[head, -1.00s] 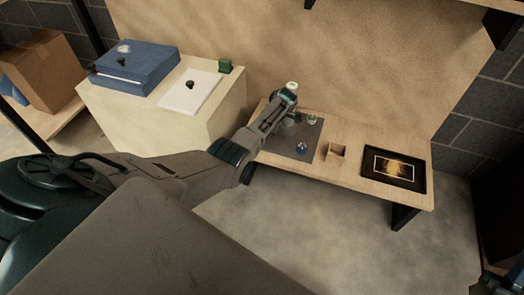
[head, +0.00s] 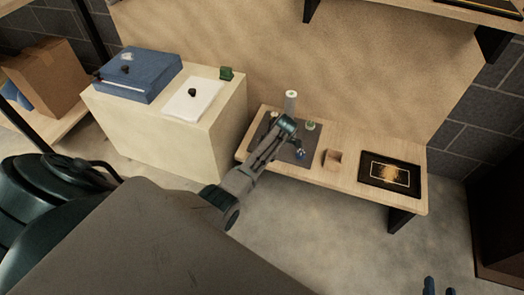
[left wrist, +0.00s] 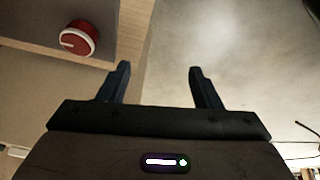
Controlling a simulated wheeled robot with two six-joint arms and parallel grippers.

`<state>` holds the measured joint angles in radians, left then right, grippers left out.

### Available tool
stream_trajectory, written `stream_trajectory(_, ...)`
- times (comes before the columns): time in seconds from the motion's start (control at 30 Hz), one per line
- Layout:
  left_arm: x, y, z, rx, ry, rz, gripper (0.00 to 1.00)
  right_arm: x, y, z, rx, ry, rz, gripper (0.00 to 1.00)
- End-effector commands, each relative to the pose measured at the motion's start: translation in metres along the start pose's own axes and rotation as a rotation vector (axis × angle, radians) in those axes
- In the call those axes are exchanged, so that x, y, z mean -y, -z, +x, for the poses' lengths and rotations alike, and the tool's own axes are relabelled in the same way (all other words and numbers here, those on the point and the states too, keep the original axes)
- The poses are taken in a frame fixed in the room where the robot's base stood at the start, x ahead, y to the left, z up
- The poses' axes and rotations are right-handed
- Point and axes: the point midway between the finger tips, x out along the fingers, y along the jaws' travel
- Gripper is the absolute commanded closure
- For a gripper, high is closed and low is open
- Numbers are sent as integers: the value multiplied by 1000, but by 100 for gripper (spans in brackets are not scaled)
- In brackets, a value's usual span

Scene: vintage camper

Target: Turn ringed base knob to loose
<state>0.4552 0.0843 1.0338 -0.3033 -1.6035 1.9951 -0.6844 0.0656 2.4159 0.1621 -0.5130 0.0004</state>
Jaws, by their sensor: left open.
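A red knob with a white ring around its base and a white pointer line (left wrist: 78,38) shows at the upper left of the left wrist view, on a grey panel. My open left gripper (left wrist: 160,85) is empty, with the knob outside its fingers, to their left. In the head view my left arm reaches the low wooden bench, and the left gripper (head: 299,149) is over the grey panel (head: 262,128). I cannot make out the red knob there. My right gripper (head: 439,287) shows only its two separated blue fingertips at the bottom right edge.
A pale cylinder (head: 291,101) and a green-topped piece (head: 311,126) stand on the bench. A cream cabinet (head: 165,130) stands left. Floor in front is clear.

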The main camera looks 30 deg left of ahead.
Motion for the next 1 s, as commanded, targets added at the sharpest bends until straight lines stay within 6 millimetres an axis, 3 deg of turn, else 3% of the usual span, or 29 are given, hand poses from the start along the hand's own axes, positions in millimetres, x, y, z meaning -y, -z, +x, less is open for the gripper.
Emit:
stream_trajectory(0.2, 27, 0, -5, 0, 1, 1, 41, 4, -41, -17, 216, 7, 28, 64)
stream_trajectory(0.4, 44, -2, -8, 1, 0, 1, 41, 6, -60, -27, 324, 9, 35, 64)
stream_trajectory(1.0, 47, -2, -8, 0, 0, 0, 41, 6, -65, -29, 346, 10, 36, 64)
